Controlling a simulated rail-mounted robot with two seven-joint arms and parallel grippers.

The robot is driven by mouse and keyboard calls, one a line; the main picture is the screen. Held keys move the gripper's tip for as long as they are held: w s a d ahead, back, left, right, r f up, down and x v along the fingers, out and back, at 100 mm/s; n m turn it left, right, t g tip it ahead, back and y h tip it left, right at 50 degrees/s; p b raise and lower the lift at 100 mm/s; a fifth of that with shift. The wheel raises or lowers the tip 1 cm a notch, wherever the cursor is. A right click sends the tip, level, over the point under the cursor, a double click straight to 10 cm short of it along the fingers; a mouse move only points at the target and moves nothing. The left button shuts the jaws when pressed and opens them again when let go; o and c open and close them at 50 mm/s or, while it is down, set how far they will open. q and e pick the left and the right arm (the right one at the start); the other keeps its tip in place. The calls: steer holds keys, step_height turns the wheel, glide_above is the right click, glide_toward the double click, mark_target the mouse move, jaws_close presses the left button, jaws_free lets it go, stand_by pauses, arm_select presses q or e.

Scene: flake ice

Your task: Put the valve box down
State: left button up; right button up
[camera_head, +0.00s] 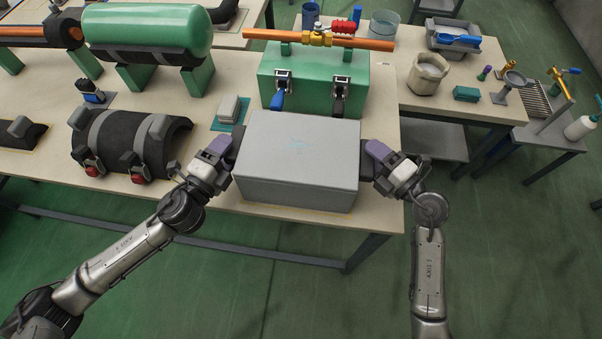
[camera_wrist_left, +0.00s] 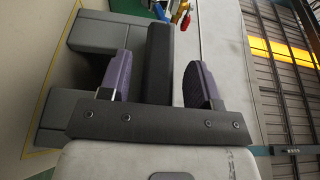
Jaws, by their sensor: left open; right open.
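The valve box, a closed grey box (camera_head: 297,160), sits level at the front edge of the table, over a yellow outline. My left gripper (camera_head: 224,150) is at its left side and my right gripper (camera_head: 378,156) at its right side. In the left wrist view the box (camera_wrist_left: 100,65) shows at the left. There my left gripper (camera_wrist_left: 158,80) is open, with its two purple fingers apart on either side of a dark grey handle bar (camera_wrist_left: 160,50). The right fingers are partly hidden in the head view; that gripper is open by the box's right end.
A green case (camera_head: 310,85) with a copper pipe and valve (camera_head: 318,39) stands right behind the box. A black pipe shell with red clamps (camera_head: 130,145) and a small grey block on a teal pad (camera_head: 230,110) lie to the left. A side table (camera_head: 440,100) holds several tools.

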arm_select(q)
steer(key=v, duration=1.1)
arm_select(e)
steer(key=v, duration=1.2)
arm_select(q)
steer(key=shift+s, duration=0.1)
